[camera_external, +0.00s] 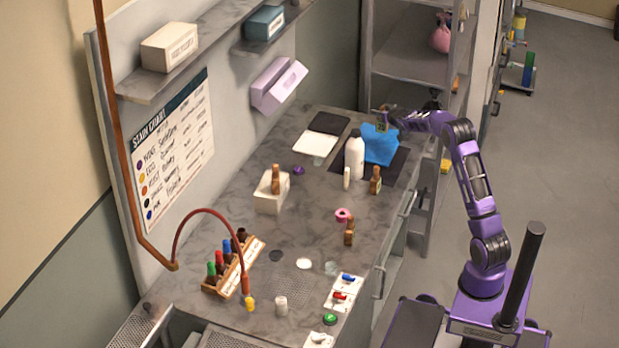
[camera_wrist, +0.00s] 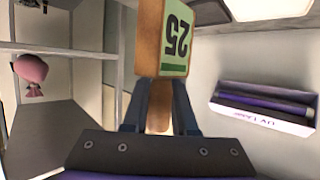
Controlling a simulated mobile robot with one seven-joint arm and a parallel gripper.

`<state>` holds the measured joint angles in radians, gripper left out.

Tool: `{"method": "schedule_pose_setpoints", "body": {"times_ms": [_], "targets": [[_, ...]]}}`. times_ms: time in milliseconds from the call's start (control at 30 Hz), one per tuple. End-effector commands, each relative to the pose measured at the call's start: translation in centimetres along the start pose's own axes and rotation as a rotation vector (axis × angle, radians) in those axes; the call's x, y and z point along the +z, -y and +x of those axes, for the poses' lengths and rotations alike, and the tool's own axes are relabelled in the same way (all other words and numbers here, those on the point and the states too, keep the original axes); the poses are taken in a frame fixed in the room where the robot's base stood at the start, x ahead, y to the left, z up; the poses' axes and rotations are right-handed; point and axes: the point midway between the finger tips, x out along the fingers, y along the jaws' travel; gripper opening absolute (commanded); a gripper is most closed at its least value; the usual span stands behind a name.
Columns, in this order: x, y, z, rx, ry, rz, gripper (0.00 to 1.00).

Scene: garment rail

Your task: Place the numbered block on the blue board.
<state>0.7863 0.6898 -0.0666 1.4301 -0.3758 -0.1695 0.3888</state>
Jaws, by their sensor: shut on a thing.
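The numbered block (camera_wrist: 176,38) has wooden sides and a green face with a dark "25", upside down in the wrist view. A wooden stem-like part runs down from it between the two fingers. My gripper (camera_wrist: 157,100) is shut on it. In the external view my gripper (camera_external: 388,112) is at the far end of the counter, with the small, dark block (camera_external: 381,125) hanging at its tip. Just below is a blue, angular thing (camera_external: 380,147) that may be the blue board; its exact shape is unclear. I cannot tell whether the block touches it. No blue board shows in the wrist view.
A white bottle (camera_external: 354,160) stands close to the left of the blue thing. A dark mat (camera_external: 398,165) lies under them. Wooden pieces (camera_external: 375,181) stand nearer. A lilac box (camera_external: 277,84) is on the wall, and metal shelving (camera_external: 405,75) stands behind.

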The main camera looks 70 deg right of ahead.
Motion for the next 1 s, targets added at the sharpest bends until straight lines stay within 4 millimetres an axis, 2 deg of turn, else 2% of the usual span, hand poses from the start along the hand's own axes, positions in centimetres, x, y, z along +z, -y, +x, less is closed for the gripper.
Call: {"method": "schedule_pose_setpoints", "body": {"times_ms": [33, 267, 500, 900, 933, 1000], "targets": [[1.2, 0.1, 0.5, -0.001, 0.005, -0.001, 0.00], [3.5, 0.1, 1.4, -0.001, 0.001, -0.001, 0.00], [7.0, 0.2, 2.8, -0.001, 0.003, -0.001, 0.00], [7.6, 0.1, 3.1, -0.001, 0.000, 0.000, 0.00], [7.5, 0.1, 3.1, -0.001, 0.001, 0.000, 0.28], [7.4, 0.1, 3.0, -0.001, 0.001, 0.000, 0.40]]}}
